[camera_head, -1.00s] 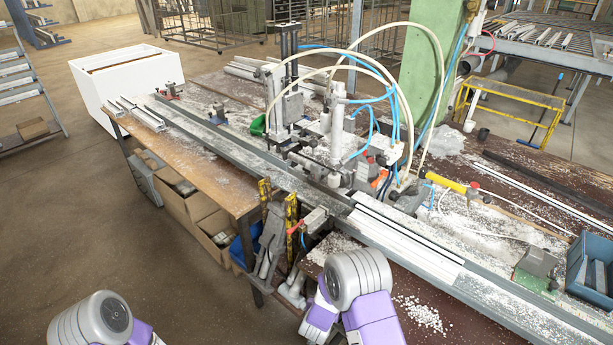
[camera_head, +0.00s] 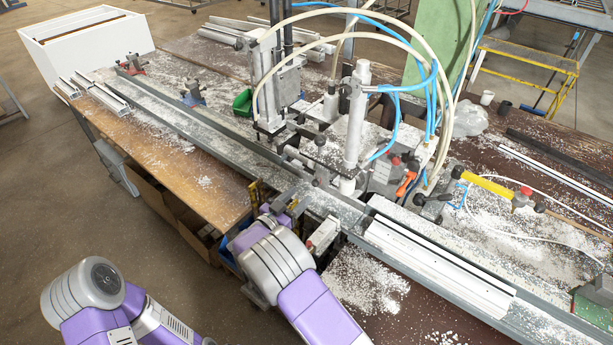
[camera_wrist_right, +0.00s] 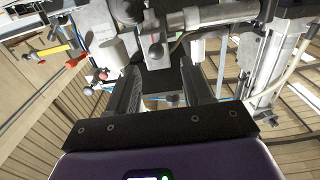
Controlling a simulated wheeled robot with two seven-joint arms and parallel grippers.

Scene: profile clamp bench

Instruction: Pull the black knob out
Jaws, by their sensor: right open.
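Several small black knobs show on the clamp machine (camera_head: 354,125), and I cannot tell for certain which is the task's knob. In the head view one black knob (camera_head: 321,182) is low on the machine's near side, by the rail. In the right wrist view a round black knob (camera_wrist_right: 156,52) sits above the space between the fingers, and a smaller one (camera_wrist_right: 172,98) shows between them. My right gripper (camera_wrist_right: 160,85) is open, its two dark fingers apart, facing the machine. I see nothing held. In the head view its fingers are hidden. My left gripper is out of view.
A long metal rail (camera_head: 205,138) crosses the bench, with white profiles (camera_head: 440,262) at right. White chips cover the bench.

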